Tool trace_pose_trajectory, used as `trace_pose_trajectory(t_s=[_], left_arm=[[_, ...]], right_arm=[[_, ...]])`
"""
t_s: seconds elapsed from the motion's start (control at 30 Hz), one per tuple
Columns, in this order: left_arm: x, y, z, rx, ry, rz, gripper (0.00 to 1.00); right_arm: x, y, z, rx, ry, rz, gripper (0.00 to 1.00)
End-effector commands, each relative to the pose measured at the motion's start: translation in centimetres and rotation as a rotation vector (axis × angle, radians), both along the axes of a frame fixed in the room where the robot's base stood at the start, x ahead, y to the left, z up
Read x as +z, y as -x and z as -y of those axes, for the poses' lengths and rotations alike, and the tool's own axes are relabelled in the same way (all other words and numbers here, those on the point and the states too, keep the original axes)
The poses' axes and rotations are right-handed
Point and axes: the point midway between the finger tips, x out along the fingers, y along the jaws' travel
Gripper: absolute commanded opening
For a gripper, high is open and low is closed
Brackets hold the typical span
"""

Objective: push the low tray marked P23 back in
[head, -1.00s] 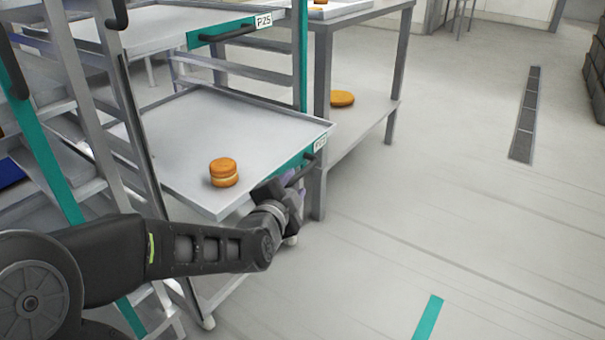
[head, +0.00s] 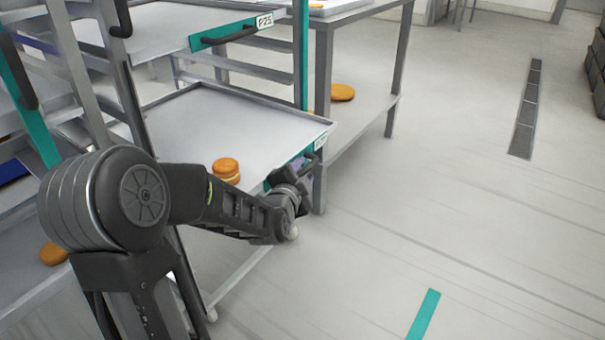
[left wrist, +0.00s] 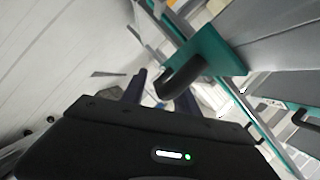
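The low tray (head: 185,125) is pulled out from the rack, with an orange sandwich cookie (head: 226,168) on it. Its teal front carries a small label (head: 321,142), too small and partly covered to read. My left gripper (head: 306,172) is at the tray's front, by the dark handle, and my forearm covers the near corner. In the left wrist view the dark handle (left wrist: 180,76) stands out from the teal front (left wrist: 212,50), close to a dark finger. Whether the fingers hold the handle is unclear. My right gripper is out of view.
A higher tray (head: 150,30) marked P25 (head: 265,20) also sticks out above. A metal table (head: 360,130) stands close to the right of the low tray, with an orange round (head: 342,92) on its lower shelf. The floor (head: 450,200) at right is clear.

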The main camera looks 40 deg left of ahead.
Motion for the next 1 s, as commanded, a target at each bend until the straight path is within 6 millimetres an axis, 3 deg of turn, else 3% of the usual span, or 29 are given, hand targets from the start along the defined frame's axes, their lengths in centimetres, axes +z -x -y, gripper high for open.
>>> trace_pose_trajectory(t_s=[0.13, 0.57, 1.0], left_arm=[[0.04, 0.02, 0.01, 0.0, 0.0, 0.0, 0.35], [0.04, 0.03, 0.03, 0.0, 0.0, 0.0, 0.0], [0.01, 0.04, 0.05, -0.001, 0.0, -0.001, 0.0]], right_arm=[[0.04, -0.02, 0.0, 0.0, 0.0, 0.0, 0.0], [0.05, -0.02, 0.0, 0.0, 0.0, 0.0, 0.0], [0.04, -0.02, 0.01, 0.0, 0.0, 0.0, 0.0]])
